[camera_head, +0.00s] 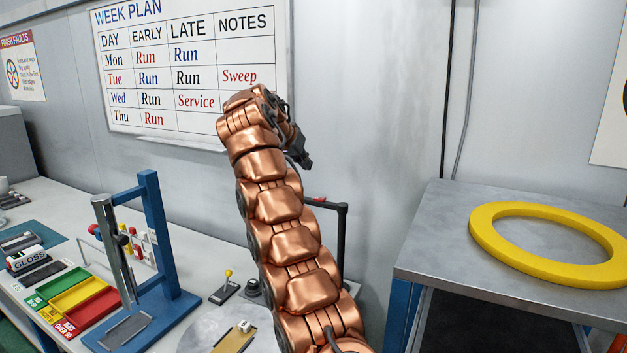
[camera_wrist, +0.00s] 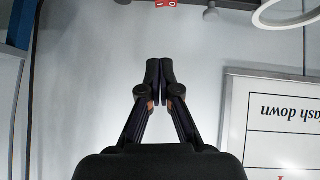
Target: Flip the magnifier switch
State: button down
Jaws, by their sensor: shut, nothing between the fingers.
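In the head view a small lever switch with a yellow knob (camera_head: 228,274) stands on a dark base on the bench, left of my arm. I cannot tell for sure whether it is the magnifier switch. A white ring (camera_wrist: 288,14), which may be the magnifier, is cut off at the top right of the wrist view. My gripper (camera_head: 306,162) is raised in front of the wall, well above the bench and away from the lever. In the wrist view its fingertips (camera_wrist: 160,76) are together and empty.
A blue stand (camera_head: 155,240) with a metal column is left of the lever. A black post (camera_head: 343,235) rises behind my arm. A dark round knob (camera_head: 253,287) sits beside the lever. Colored trays (camera_head: 75,297) lie at left. A yellow ring (camera_head: 485,235) lies on the right metal table.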

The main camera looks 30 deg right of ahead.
jog(key=b, duration=0.2)
send_over(324, 198)
jog(key=a, duration=0.2)
notch_tip(324, 198, down, 8)
jog(key=shift+s+d+f+b, duration=0.1)
jog(key=shift+d+f+b, duration=0.1)
jog(key=shift+f+b, duration=1.3)
jog(key=shift+r, duration=0.1)
jog(key=f+b, duration=0.1)
jog(key=b, duration=0.1)
jog(key=shift+s+d+b, duration=0.1)
jog(key=shift+s+b, duration=0.05)
jog(key=shift+b, duration=0.15)
jog(key=shift+r+p, duration=0.2)
jog(key=shift+p, duration=0.2)
